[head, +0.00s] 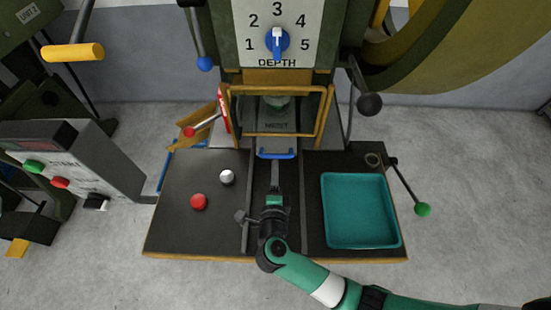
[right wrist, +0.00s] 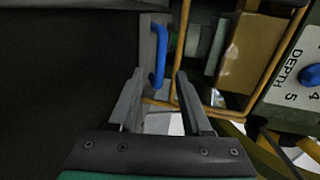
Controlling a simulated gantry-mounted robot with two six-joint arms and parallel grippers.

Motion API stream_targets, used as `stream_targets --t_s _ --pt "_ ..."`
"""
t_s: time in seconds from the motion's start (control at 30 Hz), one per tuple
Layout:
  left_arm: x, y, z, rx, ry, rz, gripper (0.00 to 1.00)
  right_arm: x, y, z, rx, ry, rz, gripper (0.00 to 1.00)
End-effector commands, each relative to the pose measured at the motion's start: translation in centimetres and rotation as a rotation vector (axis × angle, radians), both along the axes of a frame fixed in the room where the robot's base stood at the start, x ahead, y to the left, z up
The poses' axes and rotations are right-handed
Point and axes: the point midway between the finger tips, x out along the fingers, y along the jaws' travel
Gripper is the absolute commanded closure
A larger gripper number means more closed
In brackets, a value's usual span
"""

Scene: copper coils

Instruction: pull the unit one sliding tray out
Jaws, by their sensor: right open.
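The sliding tray (head: 262,172) is a dark channel section in the middle of the machine's bench, with a blue bar handle (head: 276,153) at its far end, below the yellow guard frame. My right gripper (head: 275,170) reaches in from the front, just short of the handle. In the right wrist view my open fingers (right wrist: 158,78) point at the blue handle (right wrist: 159,55), which shows between and just beyond their tips. The fingers look apart from it, and nothing is held. My left gripper is not in view.
A yellow guard frame (head: 278,134) stands behind the handle. A teal bin (head: 361,210) sits right on the bench, with a green-knobbed lever (head: 422,209) beside it. Red (head: 198,201) and white (head: 227,177) knobs are on the left. A depth dial (head: 277,40) is above.

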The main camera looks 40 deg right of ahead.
Motion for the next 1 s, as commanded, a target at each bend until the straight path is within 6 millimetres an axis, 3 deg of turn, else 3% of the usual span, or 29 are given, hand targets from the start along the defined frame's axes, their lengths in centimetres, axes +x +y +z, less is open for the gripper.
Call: stream_targets --t_s 0.1,0.3,0.67,0.93,1.0 --pt "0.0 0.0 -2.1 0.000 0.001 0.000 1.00 1.9 -2.2 -1.2 0.000 -0.003 -0.006 0.51" --pt "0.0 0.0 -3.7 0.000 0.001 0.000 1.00 4.3 -4.5 -1.7 0.000 -0.002 -0.002 0.51" --pt "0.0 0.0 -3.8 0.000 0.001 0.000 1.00 5.1 -5.2 -1.5 -0.001 -0.001 0.000 0.51" --pt "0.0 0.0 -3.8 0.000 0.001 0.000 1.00 5.1 -5.2 -1.5 -0.001 -0.001 0.000 0.96" --pt "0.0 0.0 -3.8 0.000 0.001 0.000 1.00 5.0 -5.2 -1.5 -0.001 -0.001 0.000 1.00"
